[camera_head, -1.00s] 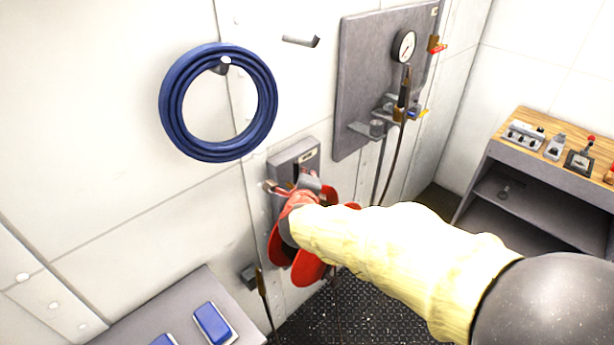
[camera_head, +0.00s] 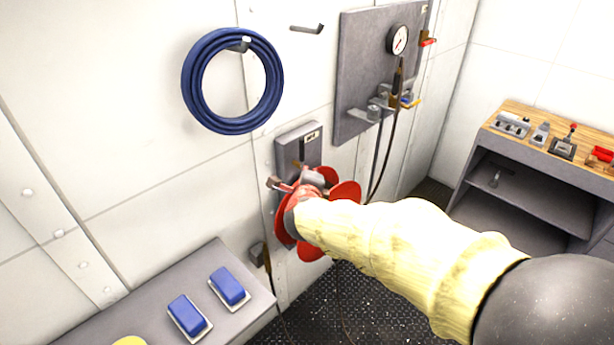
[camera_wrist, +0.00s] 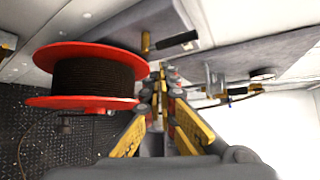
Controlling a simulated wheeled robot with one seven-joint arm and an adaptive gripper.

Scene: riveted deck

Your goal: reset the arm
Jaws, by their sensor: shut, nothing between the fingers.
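My gripper (camera_wrist: 166,82) shows in the wrist view with its yellow-sided fingers together and nothing between them. In the head view it is mostly hidden behind my cream-sleeved arm, in front of a red reel (camera_head: 346,191) on the wall. In the wrist view the reel (camera_wrist: 95,104), wound with dark cord, lies left of the fingers. A crank with a black grip (camera_wrist: 176,40) shows just beyond the fingertips. I cannot tell whether the fingers touch anything.
A blue hose coil (camera_head: 192,80) hangs on the wall. A gauge panel (camera_head: 357,70) is right of it. A workbench (camera_head: 482,141) with levers stands at right. A grey bench (camera_head: 150,300) at lower left holds blue blocks (camera_head: 229,286). Dark studded floor lies between.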

